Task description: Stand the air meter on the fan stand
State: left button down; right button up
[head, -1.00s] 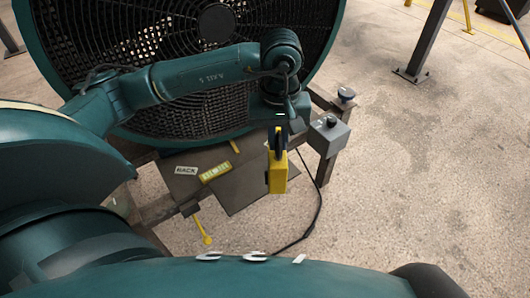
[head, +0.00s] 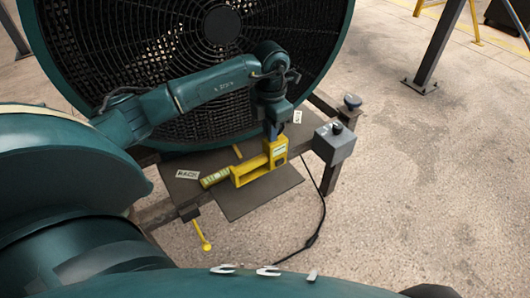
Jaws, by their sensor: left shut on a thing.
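The air meter (head: 276,149) is a yellow tool with a looped frame reaching left from its upright end. My left gripper (head: 273,131) is above that upright end, shut on it. Fingers and arm hide its top. The fan stand (head: 186,190) is the dark shelf and frame in front of the big fan. The meter shows over the shelf, its lower edge close to the surface; I cannot tell whether it touches. My right gripper is not in view.
The big round fan (head: 75,85) rises behind the shelf. A grey control box (head: 334,146) with a knob sits right of the meter, with a black cable below. Labels lie on the shelf, one reading RACK (head: 187,174). A yellow-ended lever (head: 203,238) hangs at front.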

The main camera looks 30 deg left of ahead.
aim_at(270, 149)
pick_arm(q)
jog(key=shift+f, duration=3.45)
jog(key=c, duration=2)
grip_release()
jog(key=shift+f, duration=0.2)
jog(key=o, duration=0.5)
jog(key=shift+r, duration=0.15)
